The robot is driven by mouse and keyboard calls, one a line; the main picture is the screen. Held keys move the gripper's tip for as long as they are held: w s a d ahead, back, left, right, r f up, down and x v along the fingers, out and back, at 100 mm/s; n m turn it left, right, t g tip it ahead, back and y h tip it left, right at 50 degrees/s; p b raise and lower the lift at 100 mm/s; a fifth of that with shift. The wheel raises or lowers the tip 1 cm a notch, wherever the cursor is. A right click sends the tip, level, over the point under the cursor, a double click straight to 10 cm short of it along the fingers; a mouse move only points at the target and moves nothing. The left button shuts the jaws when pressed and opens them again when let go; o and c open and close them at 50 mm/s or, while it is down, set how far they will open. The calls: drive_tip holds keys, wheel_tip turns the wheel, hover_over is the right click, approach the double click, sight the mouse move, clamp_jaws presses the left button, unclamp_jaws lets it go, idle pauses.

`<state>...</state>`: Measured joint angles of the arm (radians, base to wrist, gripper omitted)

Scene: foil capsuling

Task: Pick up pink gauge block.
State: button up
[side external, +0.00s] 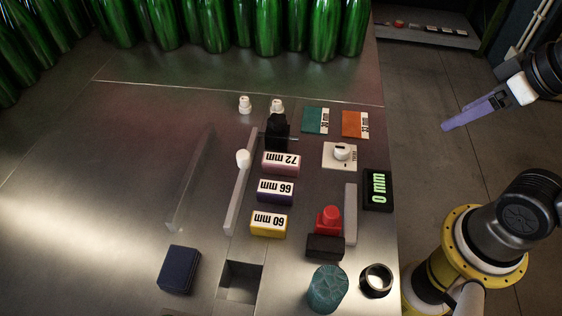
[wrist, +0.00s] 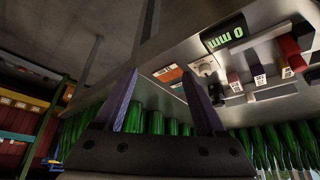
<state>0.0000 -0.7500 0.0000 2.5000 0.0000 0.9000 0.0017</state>
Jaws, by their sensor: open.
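The pink gauge block (side external: 281,169), with a white label reading 72 mm, lies on the metal bench in the side external view. It is at the far end of a row with the purple 66 mm block (side external: 275,199) and the yellow 60 mm block (side external: 268,231). My gripper (side external: 446,126) is far to the right of the block, raised over the floor beyond the bench edge. In the wrist view its two purple fingers (wrist: 160,75) are apart with nothing between them.
A black 0 mm display (side external: 377,190), a red button (side external: 328,220), a white knob plate (side external: 340,155), and teal (side external: 316,121) and orange (side external: 355,124) tiles surround the row. A grey rail (side external: 238,190) runs left of it. Green bottles (side external: 215,25) line the back. The bench's left is mostly clear.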

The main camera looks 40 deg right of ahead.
drive_tip(key=w+a+r+m+t+y, duration=0.1)
drive_tip(key=w+r+m, duration=0.1)
drive_tip(key=m, duration=0.5)
drive_tip(key=w+a+r+m, duration=0.1)
drive_tip(key=w+m, duration=0.2)
drive_tip(key=m, duration=0.4)
drive_tip(key=m+g+y, duration=0.2)
drive_tip(key=m+y, duration=0.1)
drive_tip(key=m, duration=1)
hover_over(282, 159)
drive_tip(key=s+d, duration=0.4)
drive_tip(key=d, duration=0.1)
wheel_tip(282, 159, down, 4)
drive_tip(key=x, duration=0.9)
drive_tip(key=s+x, duration=0.1)
drive_tip(key=x, duration=0.3)
drive_tip(key=shift+a+f, duration=0.35)
drive_tip(key=shift+a, duration=0.05)
